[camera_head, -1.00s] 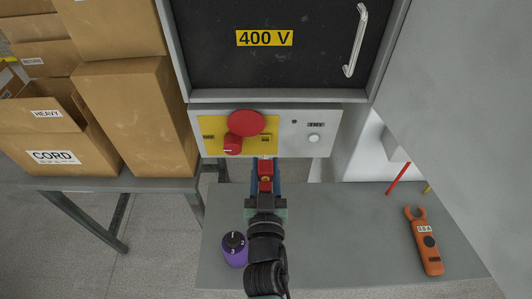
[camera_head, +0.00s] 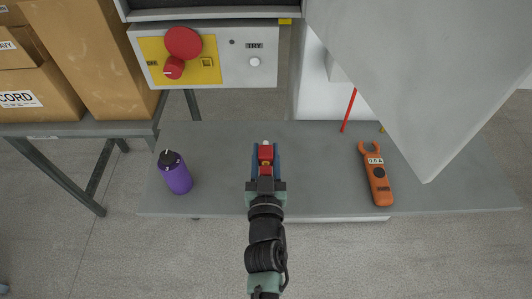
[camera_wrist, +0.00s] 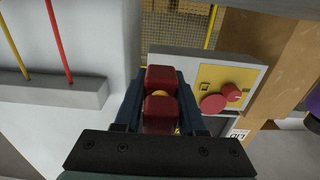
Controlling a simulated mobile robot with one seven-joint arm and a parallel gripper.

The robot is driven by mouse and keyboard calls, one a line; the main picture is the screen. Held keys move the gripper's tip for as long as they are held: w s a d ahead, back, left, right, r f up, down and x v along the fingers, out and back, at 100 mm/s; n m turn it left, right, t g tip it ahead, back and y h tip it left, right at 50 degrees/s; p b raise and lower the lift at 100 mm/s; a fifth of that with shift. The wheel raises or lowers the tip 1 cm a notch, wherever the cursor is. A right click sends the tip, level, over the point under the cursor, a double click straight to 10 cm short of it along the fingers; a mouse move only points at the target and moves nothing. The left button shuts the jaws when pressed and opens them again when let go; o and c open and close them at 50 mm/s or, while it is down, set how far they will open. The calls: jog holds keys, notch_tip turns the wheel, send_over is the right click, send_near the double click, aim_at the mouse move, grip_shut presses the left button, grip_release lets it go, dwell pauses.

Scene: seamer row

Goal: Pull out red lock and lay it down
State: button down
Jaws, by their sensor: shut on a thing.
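The red lock (camera_head: 265,154) is between the fingers of my gripper (camera_head: 265,160), which is shut on it. In the head view the lock and gripper are over the grey bench (camera_head: 225,200), near its middle; whether they touch the bench I cannot tell. In the wrist view the red lock (camera_wrist: 161,100) shows as red blocks between the two dark blue fingers (camera_wrist: 160,95). The switch panel (camera_head: 225,75), with a yellow plate, a large red round knob (camera_head: 183,42) and a smaller red knob (camera_head: 173,68), is up and left of the gripper, apart from the lock.
A purple bottle (camera_head: 175,175) stands on the bench to the left. An orange clamp meter (camera_head: 377,178) lies to the right. A grey cabinet side (camera_head: 410,60) hangs over the back right. Cardboard boxes (camera_head: 90,60) are on a table at left. The bench between bottle and meter is clear.

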jog(key=shift+d+f, duration=0.1)
jog(key=shift+f, duration=0.05)
jog(key=shift+f+b, duration=0.5)
jog(key=shift+b, duration=0.05)
notch_tip(320, 180, down, 6)
jog(key=b, duration=0.5)
jog(key=shift+b, duration=0.4)
jog(key=shift+r, duration=0.1)
jog(key=shift+c, duration=2.1)
grip_release()
jog(key=s+p, duration=0.1)
jog(key=s, duration=1.2)
jog(key=shift+p, duration=0.3)
jog(key=shift+w, duration=0.1)
